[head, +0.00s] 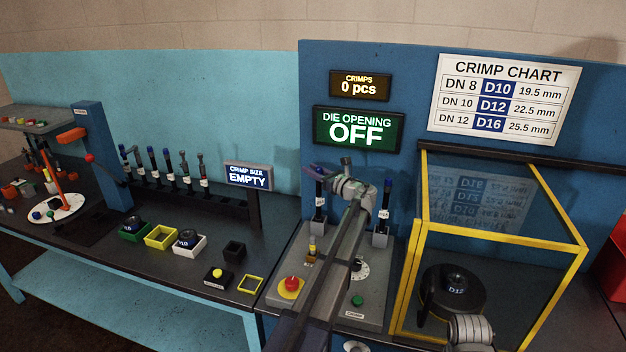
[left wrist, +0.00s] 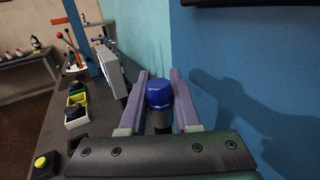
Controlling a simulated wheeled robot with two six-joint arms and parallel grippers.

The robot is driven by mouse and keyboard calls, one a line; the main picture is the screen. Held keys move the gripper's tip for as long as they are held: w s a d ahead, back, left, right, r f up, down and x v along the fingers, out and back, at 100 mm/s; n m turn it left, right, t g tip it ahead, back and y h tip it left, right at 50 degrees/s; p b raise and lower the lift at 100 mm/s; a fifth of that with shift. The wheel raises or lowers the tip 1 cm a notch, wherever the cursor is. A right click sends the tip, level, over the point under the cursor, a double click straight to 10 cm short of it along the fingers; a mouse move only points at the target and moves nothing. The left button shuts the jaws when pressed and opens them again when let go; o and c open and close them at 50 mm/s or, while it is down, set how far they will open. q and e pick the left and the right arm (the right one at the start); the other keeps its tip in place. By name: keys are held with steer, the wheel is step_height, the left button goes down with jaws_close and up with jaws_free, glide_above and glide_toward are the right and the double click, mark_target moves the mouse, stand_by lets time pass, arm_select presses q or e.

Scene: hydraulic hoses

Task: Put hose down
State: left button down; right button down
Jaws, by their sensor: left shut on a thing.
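My left gripper (head: 326,171) is shut on a short dark hose (head: 319,188) with a blue cap and a white tag. The hose is upright at a small grey holder (head: 318,226) on the grey control panel; I cannot tell whether it rests in it. In the left wrist view the blue cap (left wrist: 159,92) is between the two purple-grey fingers (left wrist: 158,105). A second blue-capped hose (head: 384,208) stands in a grey holder (head: 381,240) to the right. A link of my right arm shows at the lower right, but its gripper does not.
A yellow-framed clear guard (head: 413,285) stands at the right, with a dark D12 disc (head: 456,289). A rack (head: 190,203) with several hoses, a "CRIMP SIZE EMPTY" sign (head: 248,177) and coloured trays (head: 160,237) are at the left. A red button (head: 291,284) sits on the panel.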

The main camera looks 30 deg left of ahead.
arm_select(q)
steer(key=shift+w+f, duration=0.2)
steer(key=shift+f, duration=0.2)
steer(key=c, duration=0.6)
jaws_free()
steer(key=shift+r, duration=0.1)
steer(key=v, duration=0.7)
steer(key=shift+s+d+r, duration=0.1)
steer(key=shift+d, duration=0.1)
